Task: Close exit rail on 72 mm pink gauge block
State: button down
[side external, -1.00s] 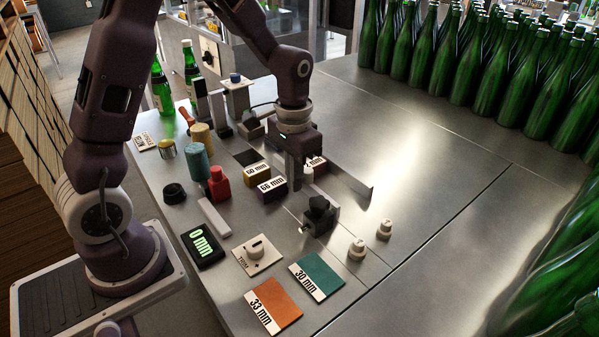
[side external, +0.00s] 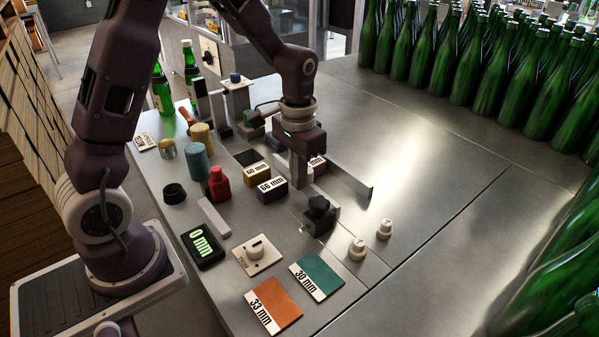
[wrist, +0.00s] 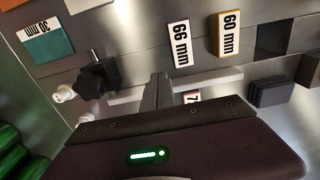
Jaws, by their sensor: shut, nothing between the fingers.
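The pink gauge block (side external: 318,163) is mostly hidden behind my gripper in the side view; only part of its label shows. In the wrist view a "7" on its label (wrist: 190,98) peeks out past my gripper housing. A long thin metal rail (side external: 352,182) runs beside the block, and a light strip of rail (wrist: 127,100) shows either side of my fingers in the wrist view. My gripper (side external: 301,180) points down, shut and empty, close to the block and rail; contact cannot be told. A black knobbed clamp (side external: 320,212) stands nearer the camera.
The 66 mm block (side external: 272,189) and 60 mm block (side external: 257,173) sit left of my gripper.

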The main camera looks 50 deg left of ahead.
jog(key=shift+w, duration=0.7)
dwell(0.6)
jog(key=shift+s, duration=0.6)
jog(key=shift+r, duration=0.1)
notch_tip(320, 180, up, 7)
dwell(0.6)
jog(key=shift+s, duration=0.1)
